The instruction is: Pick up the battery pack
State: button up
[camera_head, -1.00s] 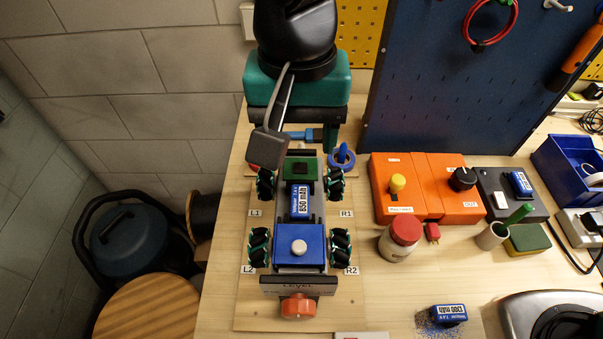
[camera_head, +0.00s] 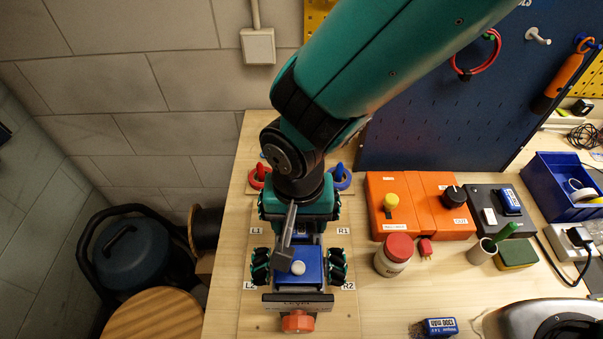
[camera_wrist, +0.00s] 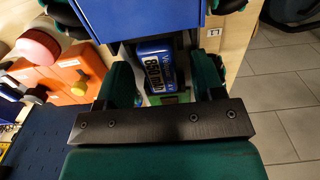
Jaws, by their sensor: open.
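A blue battery pack labelled 850 mAh (camera_wrist: 155,70) lies in the middle of the small wheeled car (camera_head: 297,299). In the wrist view it shows between the two green fingers of my gripper (camera_wrist: 163,82), which are open with a gap on either side. I cannot tell how deep the fingertips reach beside it. In the head view my arm and gripper hide nearly all of this pack. A second blue pack, labelled 1300 mAh (camera_head: 440,326), lies on the bench at the front. A third blue pack (camera_head: 508,201) sits in the black unit at the right.
A blue block with a pale knob (camera_head: 310,262) sits on the car just in front. Orange boxes (camera_head: 421,204), a red-lidded jar (camera_head: 394,256) and a blue bin (camera_head: 565,192) stand to the right. A blue pegboard (camera_head: 420,135) rises behind.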

jog(key=shift+c, duration=0.4)
jog(key=c, duration=1)
notch_tip(320, 180, up, 19)
jog(key=b, duration=0.3)
notch_tip(320, 180, down, 11)
jog(key=p, duration=0.8)
jog(key=shift+f+b, duration=2.05)
jog(key=shift+f, duration=0.5)
